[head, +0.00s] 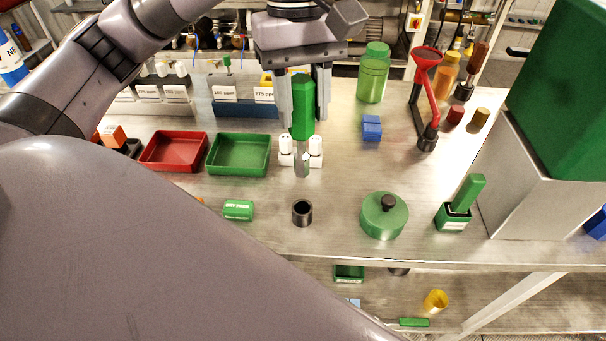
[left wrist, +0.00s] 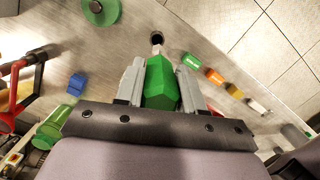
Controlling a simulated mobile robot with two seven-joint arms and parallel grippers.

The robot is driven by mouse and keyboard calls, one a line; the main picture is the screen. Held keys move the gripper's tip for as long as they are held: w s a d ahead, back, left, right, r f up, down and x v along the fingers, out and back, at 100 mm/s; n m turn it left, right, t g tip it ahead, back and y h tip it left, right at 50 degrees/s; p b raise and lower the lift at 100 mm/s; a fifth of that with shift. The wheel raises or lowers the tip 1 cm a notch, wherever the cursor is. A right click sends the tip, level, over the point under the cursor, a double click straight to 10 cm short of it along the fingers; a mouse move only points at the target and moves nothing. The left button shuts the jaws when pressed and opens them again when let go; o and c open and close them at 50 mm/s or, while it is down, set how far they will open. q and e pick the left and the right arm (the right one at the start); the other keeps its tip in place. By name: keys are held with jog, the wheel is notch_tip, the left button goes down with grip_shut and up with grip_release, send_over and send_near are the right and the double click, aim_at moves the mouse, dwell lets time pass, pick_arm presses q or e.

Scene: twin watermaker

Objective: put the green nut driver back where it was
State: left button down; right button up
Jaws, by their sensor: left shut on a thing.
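My left gripper (head: 304,101) is shut on the green nut driver (head: 302,106), which hangs upright with its metal shaft pointing down above the metal bench. The green handle also shows between the fingers in the left wrist view (left wrist: 161,84). A small black round holder (head: 302,212) with an open top stands on the bench, nearer the front edge than the driver's tip. In the left wrist view the dark opening (left wrist: 157,39) lies just beyond the shaft tip, and the two look apart. My right gripper is not in view.
A red tray (head: 174,151) and a green tray (head: 239,153) lie to the left. A green label block (head: 238,209) and a round green lidded pot (head: 384,216) flank the holder. White bottles (head: 315,151) stand close behind the shaft. A red funnel stand (head: 424,95) rises at right.

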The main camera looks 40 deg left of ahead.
aim_at(303, 167)
pick_arm(q)
notch_tip(303, 167, down, 13)
jog(key=shift+f, duration=0.1)
dwell(0.4)
jog(key=c, duration=0.7)
grip_release()
jog(key=r, duration=0.4)
jog(key=a+r, duration=0.1)
jog(key=r, duration=0.3)
jog(key=w+r, duration=0.1)
jog(key=r, duration=0.3)
jog(key=shift+a, duration=0.15)
jog(key=shift+s, duration=0.1)
